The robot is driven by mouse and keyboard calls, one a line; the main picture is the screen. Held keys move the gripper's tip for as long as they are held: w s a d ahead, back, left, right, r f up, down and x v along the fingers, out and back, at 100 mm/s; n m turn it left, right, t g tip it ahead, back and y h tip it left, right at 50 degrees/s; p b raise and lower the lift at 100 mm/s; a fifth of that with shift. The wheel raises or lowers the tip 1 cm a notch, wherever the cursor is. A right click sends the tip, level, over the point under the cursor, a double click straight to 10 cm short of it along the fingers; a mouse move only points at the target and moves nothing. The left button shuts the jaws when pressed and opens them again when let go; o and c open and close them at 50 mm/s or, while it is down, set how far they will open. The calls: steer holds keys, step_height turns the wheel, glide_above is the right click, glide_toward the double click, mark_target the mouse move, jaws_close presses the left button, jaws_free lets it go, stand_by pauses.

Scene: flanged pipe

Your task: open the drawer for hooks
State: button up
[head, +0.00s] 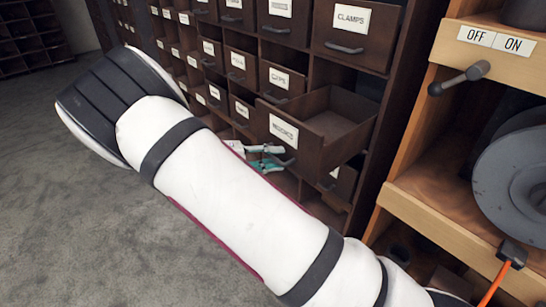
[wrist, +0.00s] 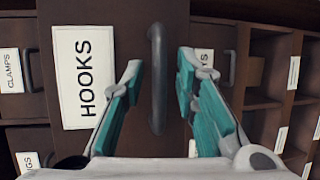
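The drawer labelled HOOKS (head: 284,130) is dark wood and stands pulled out of the cabinet in the head view, with its open inside showing and no contents visible. Its front with the white label fills the middle of the wrist view (wrist: 84,75). Its dark bar handle (wrist: 157,85) runs upright in the wrist view, between the lines of my two fingers. My gripper (wrist: 160,65) is open, with teal-padded fingers on either side of the handle and gaps to both. In the head view my gripper (head: 268,156) is at the drawer's front, partly hidden by my arm.
Other labelled drawers surround it, including CLAMPS (head: 349,22) above and CAPS (head: 281,80) behind. A wooden bench unit (head: 420,200) with an OFF/ON lever (head: 459,79) and a grey reel (head: 515,180) stands at the right. Grey carpet (head: 70,230) is clear at the left.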

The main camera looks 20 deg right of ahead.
steer(key=a+r, duration=0.2)
steer(key=a, duration=0.9)
steer(key=shift+w+a, duration=0.3)
steer(key=shift+a, duration=0.1)
steer(key=shift+r, duration=0.1)
steer(key=s+d+r+g+y, duration=0.1)
steer(key=s+d+r+y, duration=0.9)
steer(key=s+r, duration=0.1)
steer(key=s+r+t+y, duration=0.3)
steer(key=s, duration=0.5)
steer(key=s+r+t+y, duration=0.3)
steer(key=s+t, duration=0.1)
steer(key=s, duration=0.4)
steer(key=shift+s+d+r, duration=0.2)
steer(key=shift+r, duration=0.1)
